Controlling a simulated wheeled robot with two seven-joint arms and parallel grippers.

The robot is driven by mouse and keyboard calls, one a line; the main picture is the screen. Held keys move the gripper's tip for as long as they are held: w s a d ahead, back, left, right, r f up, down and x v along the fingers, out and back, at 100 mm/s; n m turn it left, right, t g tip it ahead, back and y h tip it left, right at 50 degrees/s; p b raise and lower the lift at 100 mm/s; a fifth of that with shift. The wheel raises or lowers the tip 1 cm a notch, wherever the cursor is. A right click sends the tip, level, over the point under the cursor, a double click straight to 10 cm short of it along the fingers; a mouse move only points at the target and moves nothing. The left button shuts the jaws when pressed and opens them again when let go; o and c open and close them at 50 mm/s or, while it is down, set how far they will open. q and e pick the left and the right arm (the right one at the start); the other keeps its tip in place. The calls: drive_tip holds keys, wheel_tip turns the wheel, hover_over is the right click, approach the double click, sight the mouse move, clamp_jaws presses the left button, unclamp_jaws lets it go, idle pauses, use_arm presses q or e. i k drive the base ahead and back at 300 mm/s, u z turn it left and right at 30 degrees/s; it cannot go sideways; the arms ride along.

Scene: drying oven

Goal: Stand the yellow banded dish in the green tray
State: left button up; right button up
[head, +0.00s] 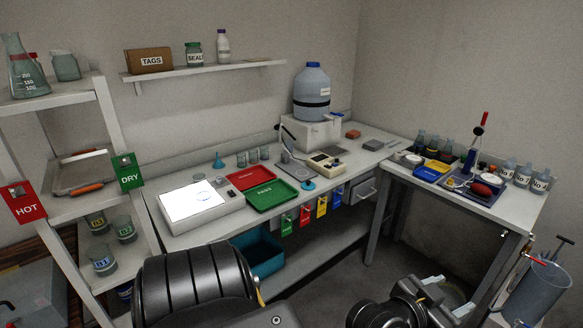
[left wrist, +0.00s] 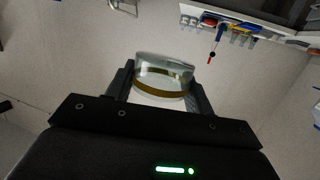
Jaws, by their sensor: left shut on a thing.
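The green tray (head: 271,208) lies flat on the long bench, and its floor looks empty. My left gripper (left wrist: 160,88) is shut on the yellow banded dish (left wrist: 162,93), a clear round glass dish with a dark yellow band near its lower rim. The dish sits between the two black fingers in the left wrist view, held in the air. My right gripper cannot be made out.
A red tray (head: 250,169) adjoins the green tray behind. Coloured tags (head: 305,214) hang from the bench front. A rack (head: 88,208) stands at the left.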

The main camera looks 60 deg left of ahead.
sight(276, 200)
drive_tip(key=u, duration=0.05)
drive_tip(key=i, duration=1.8)
drive_tip(key=u, duration=1.1)
drive_tip(key=i, duration=0.95)
drive_tip(key=u, duration=1.4)
drive_tip(key=i, duration=0.3)
drive_tip(key=u, duration=0.2)
